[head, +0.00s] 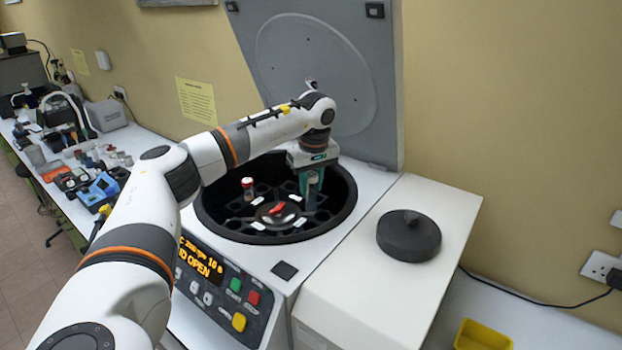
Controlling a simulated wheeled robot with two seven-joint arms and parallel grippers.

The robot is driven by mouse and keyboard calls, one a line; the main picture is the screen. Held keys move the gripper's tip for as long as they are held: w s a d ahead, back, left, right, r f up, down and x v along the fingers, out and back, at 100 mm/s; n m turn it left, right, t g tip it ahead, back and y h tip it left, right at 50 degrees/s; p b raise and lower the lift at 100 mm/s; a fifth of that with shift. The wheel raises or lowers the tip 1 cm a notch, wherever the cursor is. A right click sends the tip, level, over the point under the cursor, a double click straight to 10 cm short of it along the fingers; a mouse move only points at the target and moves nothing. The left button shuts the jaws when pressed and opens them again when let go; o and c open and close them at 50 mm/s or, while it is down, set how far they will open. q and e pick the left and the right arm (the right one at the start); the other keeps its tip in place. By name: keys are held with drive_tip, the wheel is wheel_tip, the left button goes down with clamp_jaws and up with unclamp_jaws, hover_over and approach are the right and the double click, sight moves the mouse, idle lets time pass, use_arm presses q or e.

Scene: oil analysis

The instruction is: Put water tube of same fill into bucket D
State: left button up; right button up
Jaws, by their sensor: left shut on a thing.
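A centrifuge stands open, with its lid (320,60) raised and its round dark bowl (337,212) in view. Inside is a rotor with several dark buckets and white labels, too small to read for letters. My left gripper (311,187) reaches down into the right part of the bowl. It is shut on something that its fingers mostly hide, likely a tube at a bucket. One tube with a red and white cap (247,186) stands upright in a bucket on the left side of the rotor. A red part (277,209) sits at the rotor's centre. My right gripper is not in view.
A round black cap (408,236) lies on the white surface right of the bowl. A yellow tray (483,335) is at the lower right. The panel (215,285) reads "OPEN". The left bench (140,143) is crowded with lab items.

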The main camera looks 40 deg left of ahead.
sight(311, 214)
use_arm(q)
drive_tip(key=shift+f, duration=0.6)
drive_tip(key=shift+s+f+b, duration=0.1)
drive_tip(key=shift+f+b, duration=0.85)
wheel_tip(311, 214, down, 5)
drive_tip(key=b, duration=0.4)
drive_tip(key=shift+b, duration=0.3)
drive_tip(key=shift+f, duration=0.8)
drive_tip(key=o, duration=1)
